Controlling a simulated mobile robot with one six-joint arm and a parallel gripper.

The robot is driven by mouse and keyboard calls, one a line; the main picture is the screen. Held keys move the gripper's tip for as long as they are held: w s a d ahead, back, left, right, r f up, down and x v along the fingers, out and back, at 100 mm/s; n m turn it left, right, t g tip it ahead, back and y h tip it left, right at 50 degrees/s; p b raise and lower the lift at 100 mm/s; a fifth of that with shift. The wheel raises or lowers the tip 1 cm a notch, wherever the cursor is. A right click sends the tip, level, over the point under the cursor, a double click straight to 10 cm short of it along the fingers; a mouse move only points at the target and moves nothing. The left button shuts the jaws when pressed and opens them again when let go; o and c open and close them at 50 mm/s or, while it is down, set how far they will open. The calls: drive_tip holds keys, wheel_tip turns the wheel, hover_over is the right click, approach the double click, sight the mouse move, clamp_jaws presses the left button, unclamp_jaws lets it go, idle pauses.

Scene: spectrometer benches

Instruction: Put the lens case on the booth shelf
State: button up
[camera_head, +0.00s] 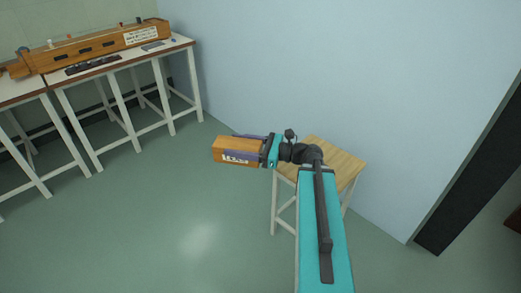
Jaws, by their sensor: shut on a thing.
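The lens case (228,144) looks like an orange-brown box with a white label on its near side. My gripper (240,147) is shut on it, with a purple finger along the near and far sides. The case is held in the air to the left of a small wooden-topped stool, above the green floor. The booth shelf cannot be made out in this view.
A wooden-topped stool (345,165) with pale legs stands behind my arm by the light blue wall (330,60). White-legged benches (115,62) at the upper left bear a long wooden instrument (90,45) and keyboards. A dark opening (480,180) is at right. Floor at left is clear.

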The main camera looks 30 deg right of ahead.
drive_tip(key=w+a+r, duration=0.2)
drive_tip(key=a, duration=0.5)
drive_tip(key=w+a+r+n+g+y, duration=0.1)
drive_tip(key=a+r, duration=0.1)
drive_tip(key=a, duration=0.4)
drive_tip(key=shift+w+a+g+y, duration=0.3)
drive_tip(key=shift+w+a, duration=0.1)
